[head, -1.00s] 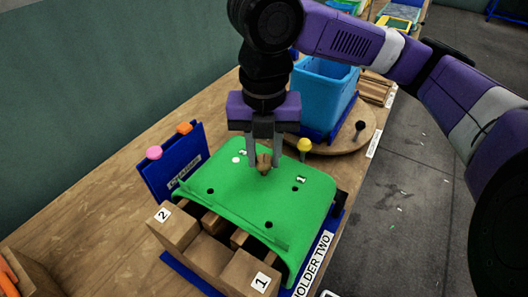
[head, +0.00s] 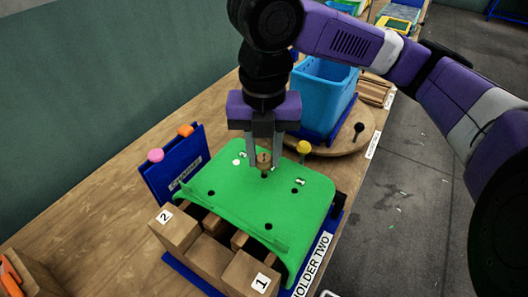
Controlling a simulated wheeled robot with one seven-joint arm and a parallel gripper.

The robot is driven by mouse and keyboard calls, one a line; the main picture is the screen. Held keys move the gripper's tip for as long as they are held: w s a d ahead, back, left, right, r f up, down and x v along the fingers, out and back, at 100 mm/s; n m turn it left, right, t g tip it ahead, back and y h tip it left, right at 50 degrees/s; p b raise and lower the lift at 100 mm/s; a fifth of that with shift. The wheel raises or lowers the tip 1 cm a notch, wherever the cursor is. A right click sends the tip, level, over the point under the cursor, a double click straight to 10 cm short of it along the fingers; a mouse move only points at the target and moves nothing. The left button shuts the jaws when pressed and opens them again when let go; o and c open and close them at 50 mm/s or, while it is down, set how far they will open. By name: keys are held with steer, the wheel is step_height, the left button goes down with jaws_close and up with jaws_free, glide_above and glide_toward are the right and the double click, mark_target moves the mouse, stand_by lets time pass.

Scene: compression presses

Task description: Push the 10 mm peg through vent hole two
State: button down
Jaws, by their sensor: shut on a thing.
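A green curved panel (head: 245,215) with several dark holes lies over wooden blocks in the holder marked HOLDER TWO (head: 313,265). My gripper (head: 264,163) is above the far middle part of the panel, pointing down. It is shut on a brown peg (head: 263,158), held upright between the fingers. The peg's dark lower end is at or just above the panel surface; I cannot tell whether it is in a hole. The vent hole under the peg is hidden.
A blue rack (head: 172,180) with pink and orange knobs stands left of the panel. A yellow-headed pin (head: 304,147) is just behind it. A blue bin (head: 322,95) stands on a round wooden board (head: 345,140) behind.

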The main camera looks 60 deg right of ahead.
steer(key=shift+r+p, duration=1.95)
steer(key=shift+r, duration=0.45)
